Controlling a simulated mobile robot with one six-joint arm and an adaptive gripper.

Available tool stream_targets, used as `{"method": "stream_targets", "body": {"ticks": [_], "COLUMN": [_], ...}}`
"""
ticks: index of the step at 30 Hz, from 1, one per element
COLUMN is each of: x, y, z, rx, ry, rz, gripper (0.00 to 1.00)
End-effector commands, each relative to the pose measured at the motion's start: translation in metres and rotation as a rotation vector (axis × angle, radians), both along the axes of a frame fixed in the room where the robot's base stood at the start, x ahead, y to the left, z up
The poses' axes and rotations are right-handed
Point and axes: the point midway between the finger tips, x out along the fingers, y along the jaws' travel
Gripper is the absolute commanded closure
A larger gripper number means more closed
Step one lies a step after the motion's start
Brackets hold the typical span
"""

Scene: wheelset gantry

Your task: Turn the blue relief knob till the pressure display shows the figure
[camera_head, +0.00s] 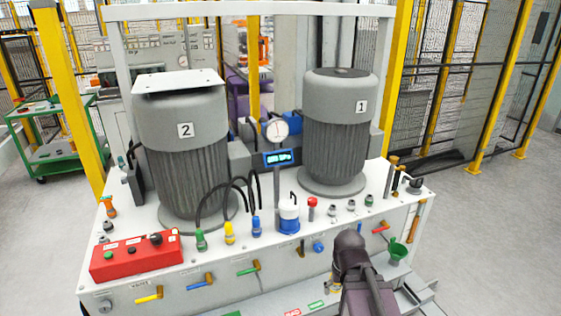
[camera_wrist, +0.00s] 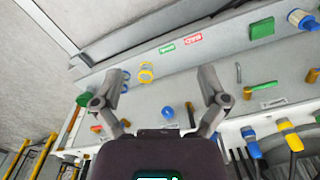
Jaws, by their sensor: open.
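The blue relief knob (camera_head: 318,246) is a small round knob on the bench's white front panel, just left of my arm. It also shows in the wrist view (camera_wrist: 168,113), between my fingers in the picture. My gripper (camera_wrist: 163,78) is open, with its two fingers spread apart and nothing between them gripped. I cannot tell how far the knob is from the fingers. In the head view my dark wrist covers part of the panel and hides the fingers. The pressure display (camera_head: 278,158) is a small blue-framed screen below a round gauge; its lit digits are too small to read.
Two grey motors, marked 2 (camera_head: 185,160) and 1 (camera_head: 340,130), stand on the white bench. A red control box (camera_head: 137,257) sits at the front left. Coloured levers line the front panel; a red lever (camera_head: 381,228) and green funnel (camera_head: 397,251) are right of my wrist.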

Motion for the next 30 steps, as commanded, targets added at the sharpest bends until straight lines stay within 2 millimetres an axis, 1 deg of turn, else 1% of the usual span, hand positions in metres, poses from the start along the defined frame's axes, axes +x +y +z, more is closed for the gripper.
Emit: {"method": "stream_targets", "body": {"ticks": [5,11,21,30], "x": [0.002,0.013,0.049,0.085], "y": [0.002,0.009,0.033,0.047], "z": [-0.005,-0.026,-0.073,-0.104], "rx": [0.014,0.084,0.335,0.591], "ry": [-0.009,-0.049,-0.155,-0.216], "rz": [-0.014,-0.084,-0.34,-0.603], "gripper": [0.07,0.07,0.07,0.07]}}
